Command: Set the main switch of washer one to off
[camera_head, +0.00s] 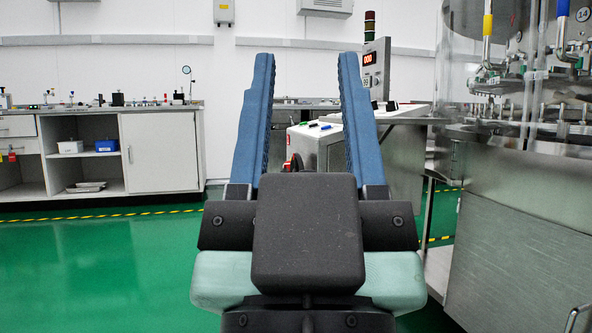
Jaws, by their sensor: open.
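My gripper (306,75) is open and empty, with its two blue fingers pointing ahead and wide apart. Between the fingers, some way ahead, stands a grey metal cabinet (322,150) with small coloured items on its top. A small red and dark part (288,163) shows low on the cabinet's left side, partly hidden by my gripper; I cannot tell whether it is the main switch. A control panel (376,68) with a red lit display stands behind the right finger, which hides part of it. The large steel machine (510,190) at the right may be the washer.
A white bench (160,152) with open shelves stands against the back wall at left. A signal tower (369,27) rises behind the panel. The green floor (90,260) is clear at left. The steel machine limits room at right.

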